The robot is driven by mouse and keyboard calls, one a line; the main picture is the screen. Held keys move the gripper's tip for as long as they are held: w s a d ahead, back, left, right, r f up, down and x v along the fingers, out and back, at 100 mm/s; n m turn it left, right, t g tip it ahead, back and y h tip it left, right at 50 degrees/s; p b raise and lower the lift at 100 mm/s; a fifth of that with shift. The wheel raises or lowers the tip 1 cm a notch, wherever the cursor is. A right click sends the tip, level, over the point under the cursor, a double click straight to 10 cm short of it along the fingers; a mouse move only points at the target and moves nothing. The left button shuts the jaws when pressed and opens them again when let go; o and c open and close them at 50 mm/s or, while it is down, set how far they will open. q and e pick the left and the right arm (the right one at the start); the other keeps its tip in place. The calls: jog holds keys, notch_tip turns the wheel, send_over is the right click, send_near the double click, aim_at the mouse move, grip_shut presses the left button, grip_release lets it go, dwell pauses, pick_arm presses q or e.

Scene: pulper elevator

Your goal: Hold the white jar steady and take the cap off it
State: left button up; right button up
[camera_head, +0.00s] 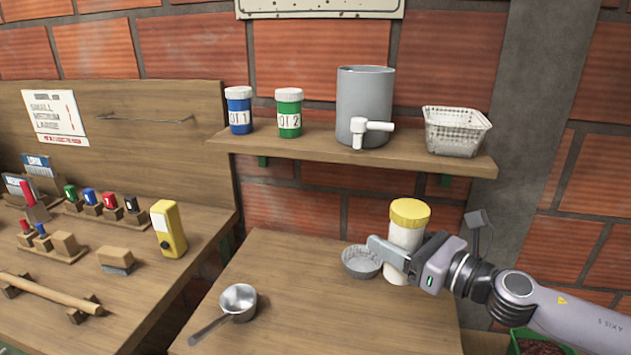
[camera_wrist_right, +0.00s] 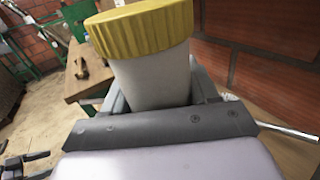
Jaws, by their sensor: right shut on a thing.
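The white jar (camera_head: 405,236) stands upright at the back right of the wooden table, with its yellow ribbed cap (camera_head: 410,212) on top. My right gripper (camera_head: 393,258) reaches in from the right and is shut on the jar's body, below the cap. In the right wrist view the jar's white body (camera_wrist_right: 152,80) sits between the fingers and the yellow cap (camera_wrist_right: 142,30) is above them. The lower part of the jar is partly hidden by the gripper.
A grey bowl (camera_head: 360,262) sits just left of the jar. A metal scoop (camera_head: 237,301) lies at the table's front left. The shelf (camera_head: 300,143) above holds a blue jar (camera_head: 239,110), a green jar (camera_head: 289,113), a grey tank (camera_head: 364,100) and a basket (camera_head: 455,132). The table's middle is clear.

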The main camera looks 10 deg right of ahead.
jog(key=s+a+f+m+t+h, duration=0.2)
jog(key=s+f+m+t+h, duration=0.1)
jog(key=s+f+m+h, duration=0.3)
jog(key=shift+s+f+m+h, duration=0.3)
jog(key=shift+s+f+h, duration=0.8)
jog(key=shift+s+h, duration=0.9)
